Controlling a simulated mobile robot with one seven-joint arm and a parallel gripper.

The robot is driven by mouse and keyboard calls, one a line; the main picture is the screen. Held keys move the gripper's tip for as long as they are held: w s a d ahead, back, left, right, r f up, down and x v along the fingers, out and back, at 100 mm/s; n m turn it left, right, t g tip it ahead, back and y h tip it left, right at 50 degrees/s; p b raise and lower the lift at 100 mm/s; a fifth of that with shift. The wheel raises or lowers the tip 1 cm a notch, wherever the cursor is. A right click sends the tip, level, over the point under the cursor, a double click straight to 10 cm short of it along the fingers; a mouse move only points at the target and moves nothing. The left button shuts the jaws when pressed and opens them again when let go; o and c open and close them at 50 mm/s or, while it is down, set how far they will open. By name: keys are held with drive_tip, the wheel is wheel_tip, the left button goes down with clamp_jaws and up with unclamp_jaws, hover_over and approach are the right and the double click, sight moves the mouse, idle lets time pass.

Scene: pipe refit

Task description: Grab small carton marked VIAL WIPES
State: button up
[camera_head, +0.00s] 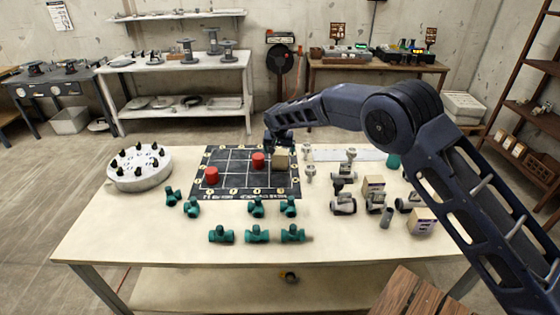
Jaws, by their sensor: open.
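Three small tan cartons stand on the table; their lettering is too small to read, so I cannot tell which is VIAL WIPES. One carton (281,162) is on the dark gridded board (226,180), at its right side. A second carton (373,186) stands among grey fittings on the right. A third carton (421,221) is nearer the front right, partly beside my arm. My gripper (279,146) is open, directly above or just behind the carton on the board. Its fingertips are small and dark, and I cannot tell whether they touch that carton.
Grey fittings (343,204) crowd the right side. A round white holder (139,168) stands at left. The table's front left (120,240) is clear.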

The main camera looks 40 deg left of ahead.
sight(280, 158)
drive_tip(key=shift+x, duration=3.35)
drive_tip(key=shift+c, duration=0.4)
drive_tip(key=c, duration=1.1)
